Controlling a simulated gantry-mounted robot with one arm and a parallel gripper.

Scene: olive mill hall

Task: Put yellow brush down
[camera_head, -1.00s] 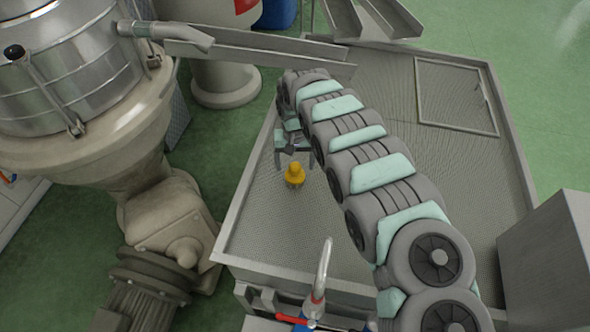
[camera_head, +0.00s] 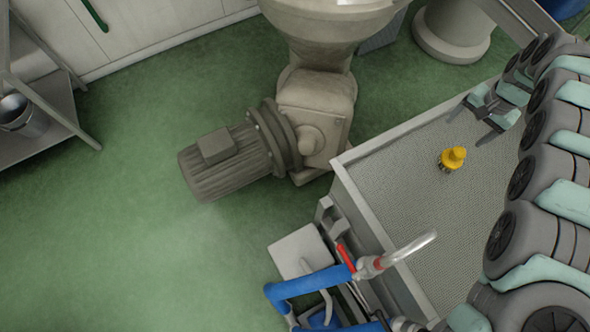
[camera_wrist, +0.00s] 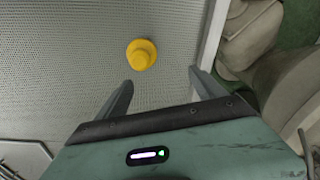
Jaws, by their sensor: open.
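The yellow brush (camera_head: 453,159) stands on the perforated tray surface (camera_head: 410,185), its yellow top up and dark bristles below. My gripper (camera_head: 475,118) is open and empty, beside the brush and a little apart from it, toward the upper right in the head view. In the wrist view the brush (camera_wrist: 141,54) shows beyond the two spread fingers (camera_wrist: 160,85), with bare tray around it. Nothing is between the fingers.
A raised metal rim (camera_head: 362,205) edges the tray. The tray around the brush is clear.

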